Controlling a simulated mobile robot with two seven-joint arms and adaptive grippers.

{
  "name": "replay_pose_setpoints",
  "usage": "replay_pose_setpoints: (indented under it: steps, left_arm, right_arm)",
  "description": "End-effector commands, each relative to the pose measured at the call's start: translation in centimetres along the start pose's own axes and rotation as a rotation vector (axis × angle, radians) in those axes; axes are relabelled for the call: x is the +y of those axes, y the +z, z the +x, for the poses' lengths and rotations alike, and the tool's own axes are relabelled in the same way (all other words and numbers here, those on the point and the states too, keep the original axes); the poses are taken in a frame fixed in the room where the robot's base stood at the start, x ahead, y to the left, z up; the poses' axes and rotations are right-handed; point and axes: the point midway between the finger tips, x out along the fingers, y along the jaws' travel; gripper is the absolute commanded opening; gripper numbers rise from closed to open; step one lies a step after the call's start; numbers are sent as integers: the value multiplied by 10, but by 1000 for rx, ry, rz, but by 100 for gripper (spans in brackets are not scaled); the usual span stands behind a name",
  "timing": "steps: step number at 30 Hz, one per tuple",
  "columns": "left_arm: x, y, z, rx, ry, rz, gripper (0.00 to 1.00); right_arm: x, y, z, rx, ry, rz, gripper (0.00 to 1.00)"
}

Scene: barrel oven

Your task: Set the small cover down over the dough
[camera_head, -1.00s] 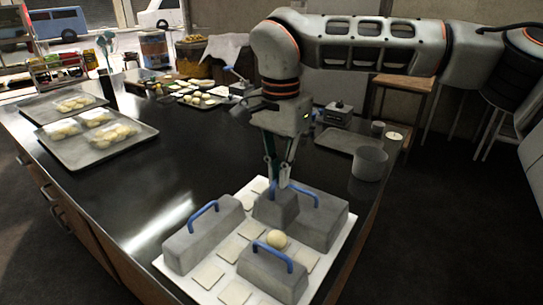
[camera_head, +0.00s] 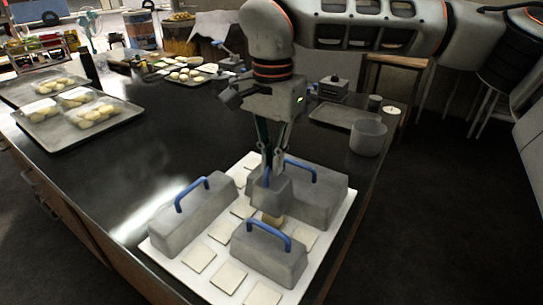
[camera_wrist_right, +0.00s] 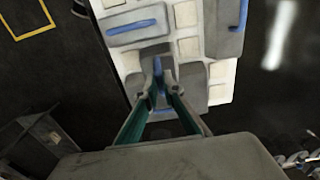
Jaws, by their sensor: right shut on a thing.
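My right gripper (camera_head: 271,165) is shut on the blue handle of the small grey cover (camera_head: 270,196). In the right wrist view the fingertips (camera_wrist_right: 160,93) close around that blue handle (camera_wrist_right: 157,69). Whether the cover touches the dough cannot be told. The white board (camera_head: 166,248) lies beneath them. My left gripper is not in view.
Three larger grey covers with blue handles stand close by: left (camera_head: 190,222), right (camera_head: 322,194) and front (camera_head: 268,258). Flat pale dough squares (camera_head: 228,277) lie between them. A grey cup (camera_head: 368,139) stands behind to the right. The dark counter left of the board is clear.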

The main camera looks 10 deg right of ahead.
Motion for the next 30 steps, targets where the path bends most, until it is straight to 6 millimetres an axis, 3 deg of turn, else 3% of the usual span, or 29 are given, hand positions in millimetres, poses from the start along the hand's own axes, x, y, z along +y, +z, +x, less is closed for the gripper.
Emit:
replay_pose_setpoints:
  steps: [7,30]
  left_arm:
    - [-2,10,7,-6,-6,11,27]
    - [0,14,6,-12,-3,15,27]
  right_arm:
    - [0,-1,20,-3,2,1,0]
    - [0,0,63,0,0,1,0]
